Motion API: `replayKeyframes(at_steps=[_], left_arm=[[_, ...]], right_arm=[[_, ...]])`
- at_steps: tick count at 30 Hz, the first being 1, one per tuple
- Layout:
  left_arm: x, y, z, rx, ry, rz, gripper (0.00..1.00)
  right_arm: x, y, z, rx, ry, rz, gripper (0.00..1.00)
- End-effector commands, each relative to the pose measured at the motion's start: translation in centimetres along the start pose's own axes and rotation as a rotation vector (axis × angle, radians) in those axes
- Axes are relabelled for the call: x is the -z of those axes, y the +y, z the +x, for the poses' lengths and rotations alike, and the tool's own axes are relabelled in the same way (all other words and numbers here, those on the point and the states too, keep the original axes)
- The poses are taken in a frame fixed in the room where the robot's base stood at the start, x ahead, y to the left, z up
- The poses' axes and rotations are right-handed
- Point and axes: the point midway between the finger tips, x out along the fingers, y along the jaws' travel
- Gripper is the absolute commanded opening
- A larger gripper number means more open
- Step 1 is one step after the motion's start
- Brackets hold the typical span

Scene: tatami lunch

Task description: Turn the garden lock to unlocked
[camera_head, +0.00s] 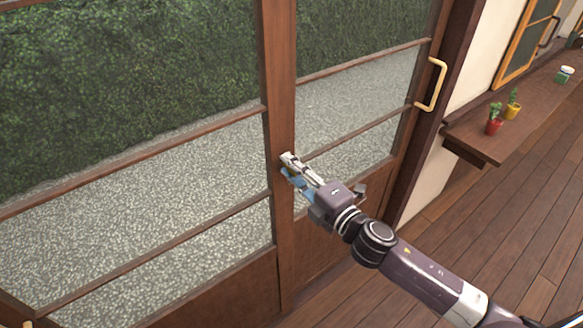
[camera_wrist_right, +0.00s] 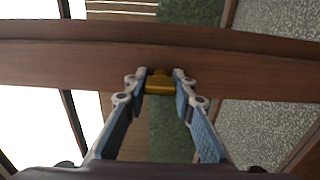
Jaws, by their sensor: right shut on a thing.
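The garden lock is a small brass piece (camera_wrist_right: 159,83) on the wooden door stile, seen in the right wrist view. My right gripper (camera_wrist_right: 160,82) has its two fingertips on either side of the brass piece and is shut on it. In the head view my right gripper (camera_head: 287,165) reaches the middle stile (camera_head: 281,110) between the glass panes and hides the lock there. Whether the lock is turned to locked or unlocked cannot be told. My left gripper is not in view.
A brass pull handle (camera_head: 432,84) is on the right edge of the sliding door. A wooden shelf (camera_head: 480,137) at the right bears a red pot (camera_head: 493,127), a yellow pot (camera_head: 512,112) and a jar (camera_head: 564,76). The plank floor (camera_head: 520,220) at the right is clear.

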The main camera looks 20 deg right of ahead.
Motion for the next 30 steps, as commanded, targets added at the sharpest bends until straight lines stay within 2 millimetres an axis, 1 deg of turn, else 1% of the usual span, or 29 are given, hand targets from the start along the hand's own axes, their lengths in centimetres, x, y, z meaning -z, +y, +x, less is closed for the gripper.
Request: replayKeyframes(at_steps=[7, 8, 12, 20, 23, 26, 30], left_arm=[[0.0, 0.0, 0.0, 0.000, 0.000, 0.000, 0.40], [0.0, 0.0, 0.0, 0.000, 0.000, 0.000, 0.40], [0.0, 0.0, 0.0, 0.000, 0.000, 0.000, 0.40], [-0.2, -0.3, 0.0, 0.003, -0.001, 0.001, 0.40], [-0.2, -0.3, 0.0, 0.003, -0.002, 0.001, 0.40], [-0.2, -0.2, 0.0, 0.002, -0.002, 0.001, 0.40], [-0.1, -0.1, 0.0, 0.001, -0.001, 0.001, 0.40]], right_arm=[[0.0, -0.2, 0.0, 0.003, 0.001, -0.002, 0.00], [0.0, -0.2, 0.0, 0.003, 0.001, -0.002, 0.27], [0.0, -0.1, 0.0, 0.002, 0.000, -0.001, 0.42], [0.0, -0.1, 0.0, 0.001, 0.000, 0.000, 0.42], [0.0, -0.1, -0.3, 0.002, 0.000, 0.000, 0.42], [0.0, -0.2, -1.1, 0.003, 0.000, 0.000, 0.42], [0.0, -0.2, -2.9, 0.004, 0.001, 0.000, 0.42]])
